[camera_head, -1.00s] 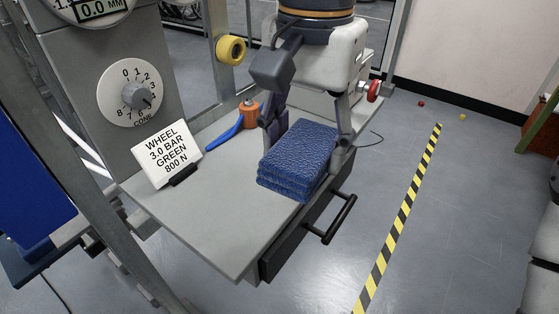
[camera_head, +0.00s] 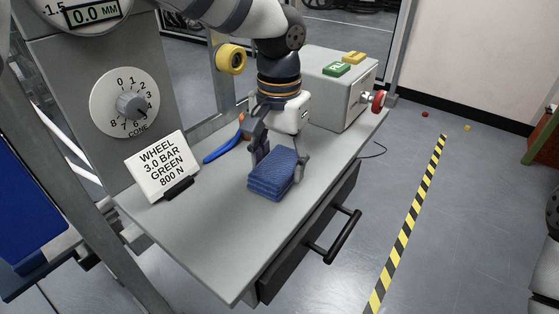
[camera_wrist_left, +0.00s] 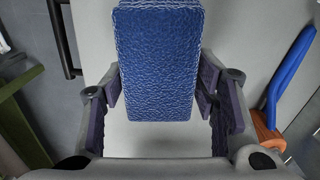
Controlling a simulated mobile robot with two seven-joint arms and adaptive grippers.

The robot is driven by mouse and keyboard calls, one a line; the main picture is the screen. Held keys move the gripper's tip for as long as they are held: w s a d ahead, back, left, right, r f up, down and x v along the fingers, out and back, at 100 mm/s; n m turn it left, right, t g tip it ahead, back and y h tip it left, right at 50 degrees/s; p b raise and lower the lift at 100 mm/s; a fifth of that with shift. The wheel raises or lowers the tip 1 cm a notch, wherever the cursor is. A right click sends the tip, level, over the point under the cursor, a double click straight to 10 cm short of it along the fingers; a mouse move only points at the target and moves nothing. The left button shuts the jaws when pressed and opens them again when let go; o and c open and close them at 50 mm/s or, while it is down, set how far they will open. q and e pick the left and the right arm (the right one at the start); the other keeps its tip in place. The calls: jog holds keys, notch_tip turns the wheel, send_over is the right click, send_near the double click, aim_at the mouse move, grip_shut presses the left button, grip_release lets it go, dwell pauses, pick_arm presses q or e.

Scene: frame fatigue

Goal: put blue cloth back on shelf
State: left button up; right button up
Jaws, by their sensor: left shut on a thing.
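The blue cloth (camera_head: 272,174) is a folded, textured stack over the grey shelf top. My left gripper (camera_head: 277,160) comes down on it from above, with one finger on each side, and is shut on it. In the left wrist view the cloth (camera_wrist_left: 158,62) lies between the fingers of my left gripper (camera_wrist_left: 163,100). I cannot tell whether the cloth's underside touches the surface. The grey shelf top (camera_head: 215,235) is bare in front of the cloth. My right gripper is not in view.
A blue-and-orange tool (camera_head: 222,150) lies behind the cloth, near the gripper. A white sign card (camera_head: 160,165) stands at the left. A grey box (camera_head: 335,90) with a red knob stands at the back right. A drawer with a black handle (camera_head: 343,237) is below the front edge.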

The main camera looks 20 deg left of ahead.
pick_arm(q)
jog(key=shift+f, duration=0.15)
jog(key=shift+f, duration=0.15)
jog(key=o, duration=1.3)
